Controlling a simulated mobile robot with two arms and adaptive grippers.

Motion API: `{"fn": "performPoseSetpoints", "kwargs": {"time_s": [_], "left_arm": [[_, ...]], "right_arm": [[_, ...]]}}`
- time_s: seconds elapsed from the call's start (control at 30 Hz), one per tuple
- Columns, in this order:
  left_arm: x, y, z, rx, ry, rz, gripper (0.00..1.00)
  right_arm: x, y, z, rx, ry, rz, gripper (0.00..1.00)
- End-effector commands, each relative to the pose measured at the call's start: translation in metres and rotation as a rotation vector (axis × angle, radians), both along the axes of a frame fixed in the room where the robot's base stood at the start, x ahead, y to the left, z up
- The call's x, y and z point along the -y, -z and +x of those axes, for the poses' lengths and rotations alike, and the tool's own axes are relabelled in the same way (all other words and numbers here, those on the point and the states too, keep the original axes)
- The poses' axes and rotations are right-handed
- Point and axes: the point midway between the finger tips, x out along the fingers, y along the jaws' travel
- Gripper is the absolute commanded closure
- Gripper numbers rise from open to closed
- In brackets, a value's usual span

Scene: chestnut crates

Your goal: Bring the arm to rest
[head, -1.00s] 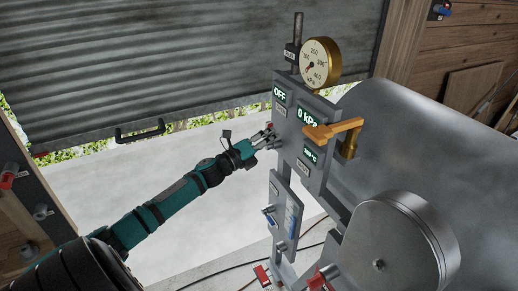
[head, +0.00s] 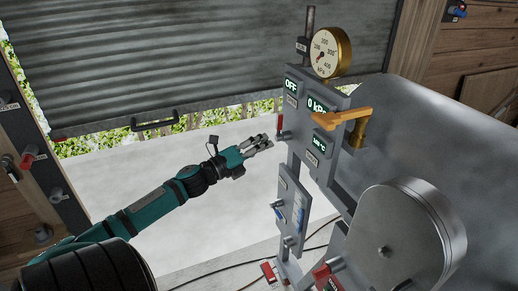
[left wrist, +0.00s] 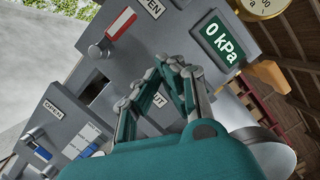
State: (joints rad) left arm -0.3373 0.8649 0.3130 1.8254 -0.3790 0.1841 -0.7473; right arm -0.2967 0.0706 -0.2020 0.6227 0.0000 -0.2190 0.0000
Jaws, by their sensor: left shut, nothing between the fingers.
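My left gripper (head: 261,146) is a teal arm's grey-fingered hand in the head view. It hangs in the air just left of the grey control panel (head: 300,145), apart from it, with its fingers shut and empty. In the left wrist view the closed fingertips (left wrist: 178,66) point at the panel (left wrist: 165,25), which fills much of that view. The panel shows a green display reading OFF (head: 291,87) and another reading 0 kPa (head: 317,106). A red-marked switch (head: 280,123) sits at the panel's left edge. My right gripper is not in view.
A round pressure gauge (head: 330,52) and an orange lever (head: 345,117) stand on the machine with its grey metal tank (head: 430,130). A partly raised shutter (head: 200,60) is behind. A wooden wall with knobs (head: 28,158) stands at left. Free room lies over the pale ground (head: 130,190).

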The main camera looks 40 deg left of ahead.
Motion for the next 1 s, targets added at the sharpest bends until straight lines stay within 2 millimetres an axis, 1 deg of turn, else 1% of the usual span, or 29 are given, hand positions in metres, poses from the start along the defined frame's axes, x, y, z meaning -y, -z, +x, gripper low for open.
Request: {"fn": "performPoseSetpoints", "kwargs": {"time_s": [0.03, 0.2, 0.8, 0.87, 0.9, 0.97, 1.0], "left_arm": [[-0.001, 0.002, -0.005, -0.002, 0.0, 0.0, 1.0], [-0.002, 0.0, -0.011, 0.0, 0.001, 0.001, 1.0], [-0.002, 0.001, -0.011, -0.002, -0.002, -0.002, 1.0], [-0.006, 0.007, -0.011, -0.012, -0.011, -0.018, 1.0], [-0.01, 0.016, -0.011, -0.027, -0.026, -0.039, 1.0], [-0.021, 0.038, -0.012, -0.062, -0.058, -0.094, 1.0], [-0.029, 0.058, -0.014, -0.094, -0.087, -0.142, 1.0]], "right_arm": [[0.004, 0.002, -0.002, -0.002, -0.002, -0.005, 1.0], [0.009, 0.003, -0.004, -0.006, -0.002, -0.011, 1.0], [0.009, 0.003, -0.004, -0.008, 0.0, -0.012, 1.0], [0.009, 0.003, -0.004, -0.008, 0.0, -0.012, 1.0], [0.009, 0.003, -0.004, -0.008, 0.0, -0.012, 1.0], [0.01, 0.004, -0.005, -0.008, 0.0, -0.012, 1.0], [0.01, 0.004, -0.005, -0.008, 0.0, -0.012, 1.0]]}}
